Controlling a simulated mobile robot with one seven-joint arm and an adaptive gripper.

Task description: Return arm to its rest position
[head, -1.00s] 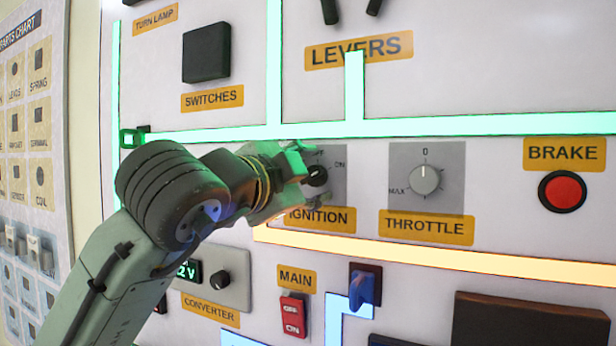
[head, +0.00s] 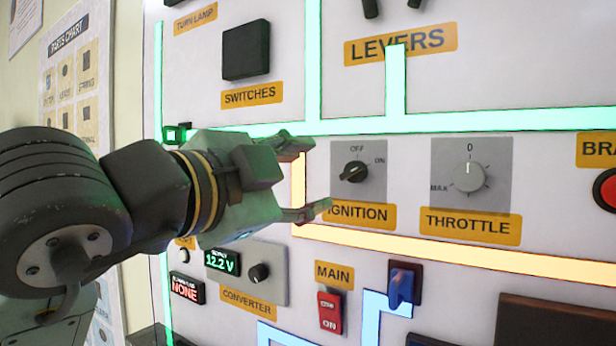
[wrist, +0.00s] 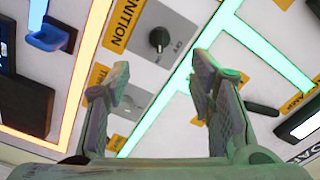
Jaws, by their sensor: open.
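My gripper (head: 306,180) is open and empty in the head view, in front of the white panel. Its fingers point right, just left of the black ignition knob (head: 354,172), and do not touch it. The knob sits on a grey plate, turned toward the lower left. In the wrist view the open fingers (wrist: 160,90) spread apart with the ignition knob (wrist: 159,39) beyond them, clear of both.
The panel also carries the throttle dial (head: 468,177), red main switch (head: 330,311), blue lever (head: 401,286), converter knob (head: 259,273) and black switch block (head: 246,50). A parts chart (head: 76,80) hangs on the left wall.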

